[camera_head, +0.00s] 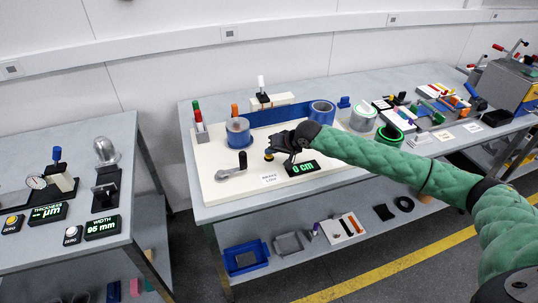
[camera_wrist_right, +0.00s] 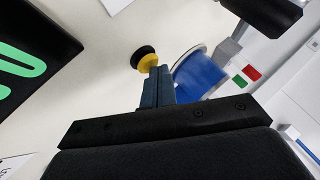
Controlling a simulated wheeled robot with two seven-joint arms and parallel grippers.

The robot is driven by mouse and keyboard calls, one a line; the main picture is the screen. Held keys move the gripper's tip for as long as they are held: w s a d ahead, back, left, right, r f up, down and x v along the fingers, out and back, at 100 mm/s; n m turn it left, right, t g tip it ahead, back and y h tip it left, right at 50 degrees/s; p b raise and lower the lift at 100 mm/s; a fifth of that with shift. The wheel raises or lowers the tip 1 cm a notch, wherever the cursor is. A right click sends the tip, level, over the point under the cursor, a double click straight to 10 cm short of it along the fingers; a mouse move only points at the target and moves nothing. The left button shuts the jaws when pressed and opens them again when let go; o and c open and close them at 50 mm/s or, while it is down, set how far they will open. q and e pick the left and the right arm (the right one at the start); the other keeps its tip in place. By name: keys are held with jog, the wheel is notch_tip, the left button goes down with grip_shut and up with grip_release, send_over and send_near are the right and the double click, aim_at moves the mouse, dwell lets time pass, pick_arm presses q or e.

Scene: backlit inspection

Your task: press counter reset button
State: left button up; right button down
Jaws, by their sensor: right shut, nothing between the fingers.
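The counter's black display (camera_head: 303,168) shows "0 cm" in green on a white board; part of it also shows in the wrist view (camera_wrist_right: 28,55). Left of it is a yellow button on a black base (camera_head: 269,155), largely seen in the wrist view (camera_wrist_right: 149,61). My right gripper (camera_head: 273,148) is shut and empty, reaching in from the right just above the button. In the wrist view its fingertips (camera_wrist_right: 158,72) overlap the yellow cap's edge; I cannot tell whether they touch it. My left gripper is not in view.
A crank handle (camera_head: 231,174) stands left of the button. A blue-and-clear spool (camera_head: 238,134) stands behind it, near a blue strip (camera_head: 280,112) and blue tape roll (camera_head: 322,112). A separate left bench (camera_head: 95,250) holds gauges with their own yellow and white buttons.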

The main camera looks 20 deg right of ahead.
aim_at(272, 156)
jog(key=shift+r+p, duration=0.75)
jog(key=shift+r, duration=0.05)
jog(key=shift+r+p, duration=2.2)
jog(key=shift+r, duration=0.3)
